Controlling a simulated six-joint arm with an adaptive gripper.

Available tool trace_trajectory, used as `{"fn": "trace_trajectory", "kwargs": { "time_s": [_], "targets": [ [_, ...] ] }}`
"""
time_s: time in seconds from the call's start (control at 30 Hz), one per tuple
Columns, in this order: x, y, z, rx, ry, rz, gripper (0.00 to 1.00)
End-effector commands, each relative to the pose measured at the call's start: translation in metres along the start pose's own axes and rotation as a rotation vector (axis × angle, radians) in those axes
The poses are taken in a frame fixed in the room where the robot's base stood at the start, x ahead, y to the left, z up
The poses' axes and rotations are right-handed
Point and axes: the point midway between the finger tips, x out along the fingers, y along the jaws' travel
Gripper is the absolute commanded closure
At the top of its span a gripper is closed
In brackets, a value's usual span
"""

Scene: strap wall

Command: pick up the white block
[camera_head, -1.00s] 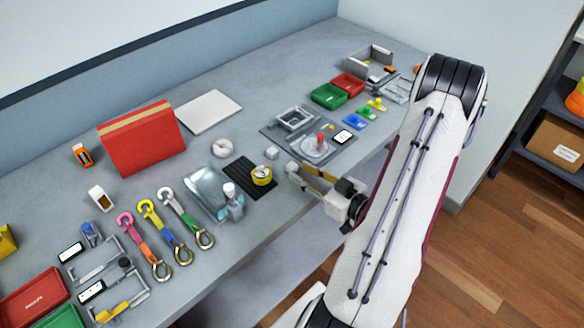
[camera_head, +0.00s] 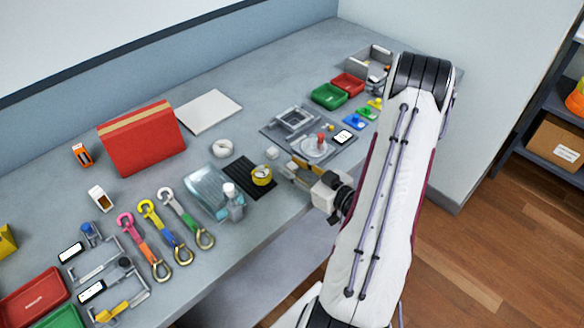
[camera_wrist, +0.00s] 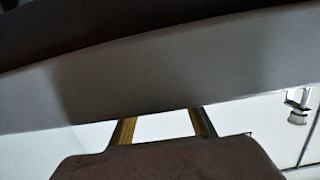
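A small white block (camera_head: 272,153) sits on the grey table between the black ribbed mat and the grey tray with the red knob. My gripper (camera_head: 288,167) is at the table's front edge, just in front and to the right of the block in the picture. Its fingers look apart, with no object visible between them. In the wrist view, the two yellowish fingers (camera_wrist: 163,127) stand apart with an empty gap; the block cannot be made out there.
A white ring (camera_head: 222,148) lies behind the mat. The table's front edge (camera_head: 290,216) runs beneath my gripper.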

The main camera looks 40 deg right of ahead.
Motion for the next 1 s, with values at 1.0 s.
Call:
{"fn": "trace_trajectory", "kwargs": {
  "time_s": [1.0],
  "targets": [
    [0.0075, -0.0002, -0.0003, 0.0, 0.001, 0.0, 0.93]
  ]
}}
